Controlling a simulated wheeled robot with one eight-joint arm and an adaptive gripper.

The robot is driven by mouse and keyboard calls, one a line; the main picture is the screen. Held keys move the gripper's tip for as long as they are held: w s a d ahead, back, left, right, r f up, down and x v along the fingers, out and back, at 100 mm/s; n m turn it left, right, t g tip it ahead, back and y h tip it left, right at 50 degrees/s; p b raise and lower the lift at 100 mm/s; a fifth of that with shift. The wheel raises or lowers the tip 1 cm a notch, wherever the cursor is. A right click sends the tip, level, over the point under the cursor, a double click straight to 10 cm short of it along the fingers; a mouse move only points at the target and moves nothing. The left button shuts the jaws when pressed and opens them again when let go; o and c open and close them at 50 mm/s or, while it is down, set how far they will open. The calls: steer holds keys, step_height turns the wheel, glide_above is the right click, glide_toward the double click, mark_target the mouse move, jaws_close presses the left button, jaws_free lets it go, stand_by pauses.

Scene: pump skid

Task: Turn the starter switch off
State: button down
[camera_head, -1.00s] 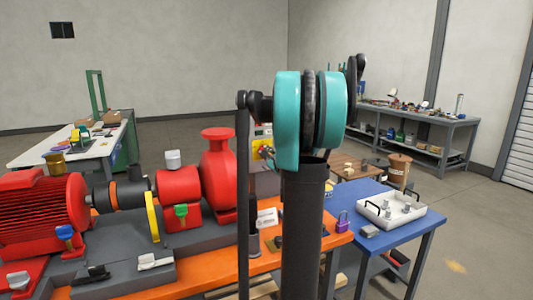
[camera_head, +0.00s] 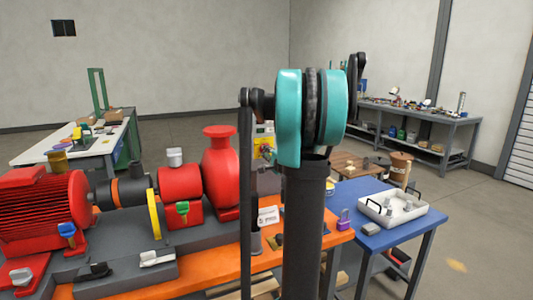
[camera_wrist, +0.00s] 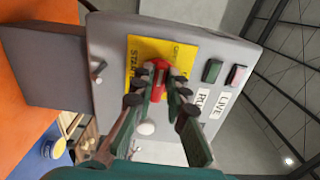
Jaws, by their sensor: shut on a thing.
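The starter box (camera_wrist: 110,60) is grey and fills much of the wrist view. Its face carries a yellow plate (camera_wrist: 150,50) with lettering that runs sideways. The red switch handle (camera_wrist: 159,72) sits on this plate. My gripper (camera_wrist: 157,90) has its fingers on both sides of the handle and is shut on it. The fingers hide part of the handle and plate, so I cannot read the switch position. In the head view the starter box (camera_head: 265,131) shows only partly behind my arm, and my gripper is hidden there.
The red pump (camera_head: 220,170) stands left of my arm.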

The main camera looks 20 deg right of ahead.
steer(key=shift+n, duration=0.3)
stand_by(0.4)
steer(key=c, duration=1.5)
jaws_free()
steer(key=shift+c, duration=0.2)
steer(key=shift+s, duration=0.1)
steer(key=s, duration=1.2)
steer(key=shift+d, duration=0.2)
steer(key=shift+w, duration=0.1)
